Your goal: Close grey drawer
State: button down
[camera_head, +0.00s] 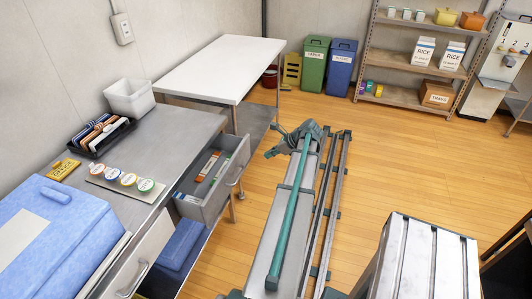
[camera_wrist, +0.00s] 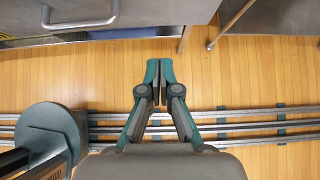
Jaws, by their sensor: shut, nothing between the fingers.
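The grey drawer (camera_head: 213,190) stands pulled out from the grey metal counter in the head view. Its bar handle (camera_head: 239,177) is on the front, facing right. Several items lie inside the drawer. My gripper is at the end of my arm, to the right of the drawer and apart from it; its fingers are hard to make out in the head view. In the wrist view my gripper (camera_wrist: 159,68) is shut and empty over the wooden floor. A grey front with a bar handle (camera_wrist: 80,24) shows at upper left there; I cannot tell whether it is this drawer.
The grey counter (camera_head: 180,128) holds a white bin (camera_head: 129,97), a black rack (camera_head: 99,136) and several round cups. Floor rails (camera_head: 325,215) run beside my arm.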

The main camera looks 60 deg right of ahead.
aim_at(243, 162)
jog(key=shift+w+a+r+p+x, duration=0.1)
jog(key=shift+w+r+p+x, duration=0.3)
jog(key=shift+x, duration=1.5)
jog(key=shift+w+a+r+p+x, duration=0.1)
jog(key=shift+w+r+p+x, duration=0.3)
jog(key=shift+x, duration=1.45)
jog(key=shift+w+r+p+x, duration=0.15)
jog(key=shift+p+x, duration=0.4)
jog(key=shift+x, duration=1.35)
